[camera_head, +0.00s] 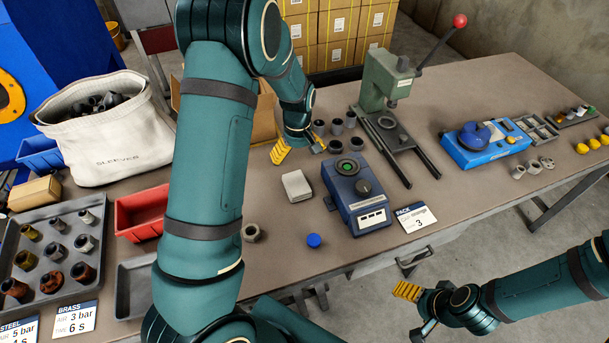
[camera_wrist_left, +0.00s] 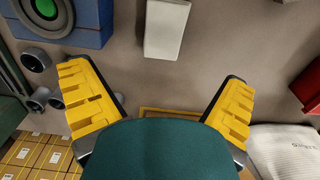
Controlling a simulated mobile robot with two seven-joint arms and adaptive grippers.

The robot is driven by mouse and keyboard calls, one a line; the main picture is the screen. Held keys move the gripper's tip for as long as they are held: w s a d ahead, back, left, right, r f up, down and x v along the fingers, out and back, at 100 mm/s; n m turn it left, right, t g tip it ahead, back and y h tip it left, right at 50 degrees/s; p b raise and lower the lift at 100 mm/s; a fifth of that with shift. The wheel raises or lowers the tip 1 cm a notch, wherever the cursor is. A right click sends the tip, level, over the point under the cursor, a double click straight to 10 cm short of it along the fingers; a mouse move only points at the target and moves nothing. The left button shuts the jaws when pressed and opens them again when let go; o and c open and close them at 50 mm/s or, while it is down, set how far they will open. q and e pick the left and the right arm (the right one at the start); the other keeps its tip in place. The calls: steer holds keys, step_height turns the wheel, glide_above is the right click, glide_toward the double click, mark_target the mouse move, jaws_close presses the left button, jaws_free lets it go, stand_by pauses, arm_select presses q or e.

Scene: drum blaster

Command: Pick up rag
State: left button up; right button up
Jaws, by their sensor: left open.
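The rag (camera_head: 297,186) is a small pale grey folded block lying flat on the bench, left of the blue device. It also shows at the top middle of the left wrist view (camera_wrist_left: 166,28). My left gripper (camera_head: 299,150) is open and empty above the bench, just behind the rag in the head view. In the left wrist view its yellow fingers (camera_wrist_left: 157,80) are wide apart, and the rag lies beyond their tips, not between them. My right gripper (camera_head: 414,310) looks open and empty, off the bench's front edge at the lower right.
The blue device (camera_head: 354,193) with a green button stands close right of the rag. Grey cups (camera_head: 337,127) stand behind it. A blue cap (camera_head: 314,241) and a ring (camera_head: 251,232) lie in front. A red bin (camera_head: 141,212) and white sack (camera_head: 105,135) are left.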

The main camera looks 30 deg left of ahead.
mark_target(296, 183)
arm_select(q)
steer(key=f, duration=0.2)
steer(key=f+b, duration=0.1)
steer(key=f, duration=0.5)
steer(key=shift+s+f, duration=0.2)
steer(key=shift+s, duration=0.15)
steer(key=f, duration=0.1)
steer(key=f+b, duration=0.1)
steer(key=f, duration=0.3)
steer(key=shift+a, duration=0.35)
arm_select(e)
steer(key=shift+s+f, duration=0.35)
steer(key=shift+f, duration=0.25)
steer(key=shift+s+f, duration=0.3)
steer(key=shift+f, duration=0.25)
arm_select(q)
steer(key=shift+c, duration=0.3)
steer(key=c, duration=1)
